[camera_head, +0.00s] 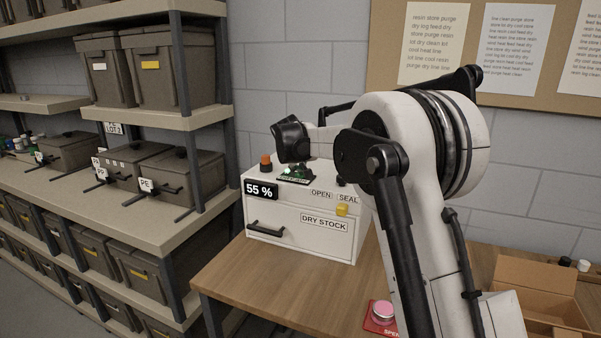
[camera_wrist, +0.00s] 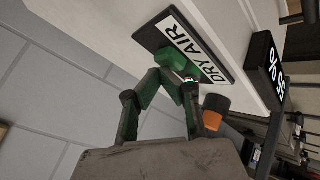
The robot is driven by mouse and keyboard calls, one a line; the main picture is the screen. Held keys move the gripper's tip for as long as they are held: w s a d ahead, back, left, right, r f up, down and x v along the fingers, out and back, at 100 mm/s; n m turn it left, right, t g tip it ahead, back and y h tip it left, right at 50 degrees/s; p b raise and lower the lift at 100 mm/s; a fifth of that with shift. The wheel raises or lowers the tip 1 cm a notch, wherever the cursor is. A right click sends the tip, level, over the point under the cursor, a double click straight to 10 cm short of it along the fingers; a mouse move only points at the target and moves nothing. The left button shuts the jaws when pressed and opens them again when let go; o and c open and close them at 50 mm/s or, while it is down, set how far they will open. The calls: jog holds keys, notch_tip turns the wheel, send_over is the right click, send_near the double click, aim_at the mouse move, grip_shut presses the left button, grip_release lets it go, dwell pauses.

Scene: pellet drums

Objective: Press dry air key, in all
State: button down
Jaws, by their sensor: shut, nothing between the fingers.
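A white cabinet (camera_head: 300,238) labelled DRY STOCK stands on the wooden table. The green dry air key (camera_wrist: 208,68) sits on a dark plate lettered DRY AIR (camera_wrist: 182,42) in the wrist view. In the head view the plate (camera_head: 296,180) is on the cabinet's top. My gripper (camera_wrist: 180,82) is shut and empty, its fingertips close beside the green key. I cannot tell whether they touch it. In the head view my gripper's dark body is above the plate and hides part of it. The display (camera_head: 261,190) reads 55 %.
An orange-capped knob (camera_wrist: 216,104) stands close beside my fingers; it also shows in the head view (camera_head: 266,161). A yellow switch (camera_head: 342,210) is below OPEN and SEAL. A pink button (camera_head: 382,310) and an open cardboard box (camera_head: 535,280) are on the table. Shelves of bins (camera_head: 105,170) stand left.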

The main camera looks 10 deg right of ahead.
jog(key=shift+r, duration=0.1)
dwell(0.3)
jog(key=shift+r+p, duration=0.5)
jog(key=shift+r, duration=0.4)
jog(key=shift+r+p, duration=1.2)
jog(key=shift+r, duration=1.35)
